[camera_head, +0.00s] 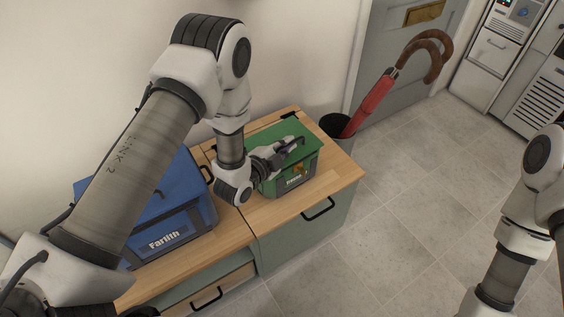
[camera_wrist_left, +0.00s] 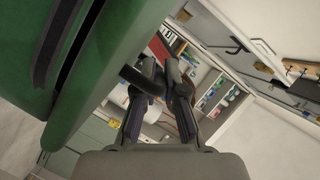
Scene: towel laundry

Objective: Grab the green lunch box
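The green lunch box (camera_head: 280,139) stands upright on the wooden cabinet top, with a dark label strip on its front. My left gripper (camera_head: 288,148) is over its lid, beside the dark handle (camera_head: 299,139). In the left wrist view, the green lunch box (camera_wrist_left: 120,50) fills the left side, close by. There my left gripper's fingers (camera_wrist_left: 163,72) lean towards each other with a narrow gap. A dark curved bar (camera_wrist_left: 143,80), possibly the handle, crosses at the fingers. Whether they grip it is unclear. My right gripper is out of view.
A blue box (camera_head: 176,217) labelled Farlith stands left of the green one, under my left arm. The wooden cabinet top (camera_head: 335,180) has bare space at its right front. A red umbrella (camera_head: 372,103) leans in a dark bin (camera_head: 336,125) behind. The tiled floor (camera_head: 420,190) is clear.

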